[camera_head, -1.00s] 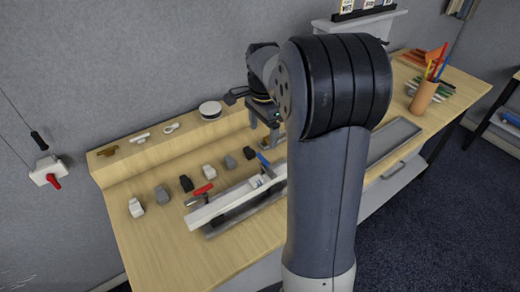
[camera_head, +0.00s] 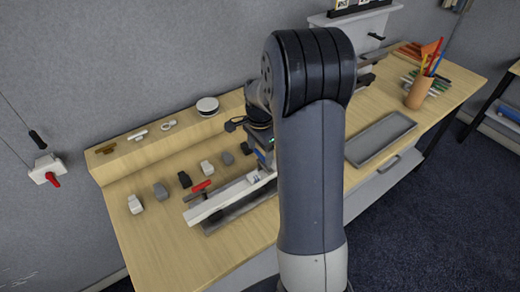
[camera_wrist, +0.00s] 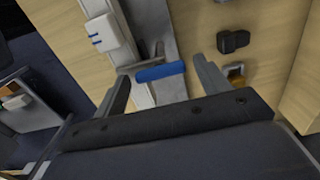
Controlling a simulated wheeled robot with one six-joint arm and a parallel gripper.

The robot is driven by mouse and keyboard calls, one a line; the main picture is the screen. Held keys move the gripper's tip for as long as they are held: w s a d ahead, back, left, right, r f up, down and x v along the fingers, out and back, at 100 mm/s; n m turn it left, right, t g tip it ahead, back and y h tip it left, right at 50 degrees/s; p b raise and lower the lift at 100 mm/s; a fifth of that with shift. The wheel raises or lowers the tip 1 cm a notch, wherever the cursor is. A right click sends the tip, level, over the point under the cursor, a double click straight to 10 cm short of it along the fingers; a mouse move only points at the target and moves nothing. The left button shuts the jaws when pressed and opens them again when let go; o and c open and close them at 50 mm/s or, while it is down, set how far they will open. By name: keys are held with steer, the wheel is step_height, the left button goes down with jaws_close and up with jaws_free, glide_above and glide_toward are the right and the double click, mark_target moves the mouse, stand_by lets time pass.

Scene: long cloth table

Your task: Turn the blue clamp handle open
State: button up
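The blue clamp handle (camera_wrist: 161,72) shows in the wrist view as a short blue bar lying across a grey metal rail (camera_wrist: 150,20). My gripper (camera_wrist: 160,70) is open, with one finger to the left of the blue bar and one to the right. The fingers look close to the bar's ends; I cannot tell whether they touch. In the head view my arm hides the blue handle. There, a red handle (camera_head: 202,185) sits near the left end of the white bar (camera_head: 225,200) of the fixture.
Several small grey, white and black blocks, such as the white one (camera_head: 136,205), stand left of and behind the fixture. A raised wooden ledge (camera_head: 115,168) runs along the wall. A shallow grey tray (camera_head: 380,138) and a pencil cup (camera_head: 419,93) are at the right.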

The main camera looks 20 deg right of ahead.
steer(key=c, duration=0.8)
steer(key=shift+n, duration=0.4)
steer(key=n+b, duration=0.1)
steer(key=n, duration=0.2)
steer(key=shift+n, duration=0.4)
steer(key=n+b, duration=0.1)
steer(key=n, duration=1.2)
steer(key=shift+b, duration=0.4)
steer(key=shift+n, duration=0.3)
